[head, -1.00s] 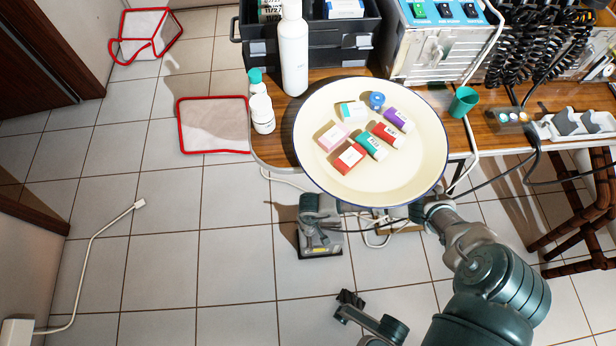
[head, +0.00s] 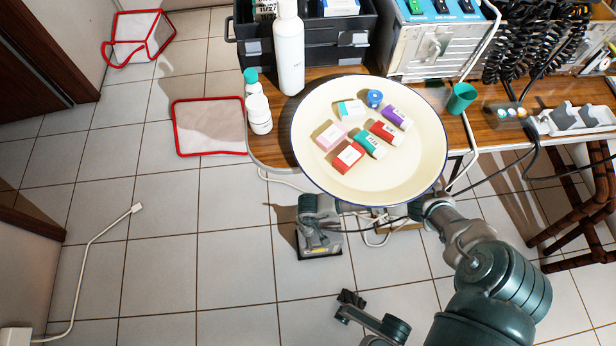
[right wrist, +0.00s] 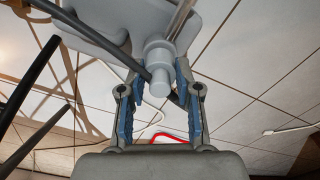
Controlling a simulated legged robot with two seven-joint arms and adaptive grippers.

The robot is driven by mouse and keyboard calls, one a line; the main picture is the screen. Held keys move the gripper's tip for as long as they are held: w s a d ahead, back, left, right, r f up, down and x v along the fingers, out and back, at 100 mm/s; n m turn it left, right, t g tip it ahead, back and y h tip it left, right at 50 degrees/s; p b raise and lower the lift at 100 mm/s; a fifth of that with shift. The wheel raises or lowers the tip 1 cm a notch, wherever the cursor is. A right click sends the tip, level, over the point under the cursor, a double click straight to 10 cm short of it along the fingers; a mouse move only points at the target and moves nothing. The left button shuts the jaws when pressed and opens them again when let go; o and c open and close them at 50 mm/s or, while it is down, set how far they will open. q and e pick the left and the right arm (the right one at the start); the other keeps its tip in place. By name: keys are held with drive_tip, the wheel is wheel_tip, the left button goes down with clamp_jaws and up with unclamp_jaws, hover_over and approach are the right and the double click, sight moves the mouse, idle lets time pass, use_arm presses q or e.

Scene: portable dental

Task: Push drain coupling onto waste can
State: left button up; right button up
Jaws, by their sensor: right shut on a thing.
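In the right wrist view, my right gripper (right wrist: 158,80) has its two blue-padded fingers on either side of a light grey stepped cylinder, apparently the drain coupling (right wrist: 159,62), and is shut on it. A larger grey body (right wrist: 125,22), possibly the waste can, is close behind the coupling; I cannot tell whether they touch. In the head view, my right arm reaches beneath the plate's front edge. The plate hides part of this area.
A round cream plate (head: 315,110) with small coloured boxes sits on the wooden table (head: 262,155). A dark hose (right wrist: 90,28) crosses near the right fingers. A white bottle (head: 290,50) stands behind the plate.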

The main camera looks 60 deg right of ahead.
drive_tip(key=shift+f, duration=0.25)
drive_tip(key=o, duration=1.1)
wheel_tip(320, 180, up, 12)
drive_tip(key=shift+d+f, duration=0.1)
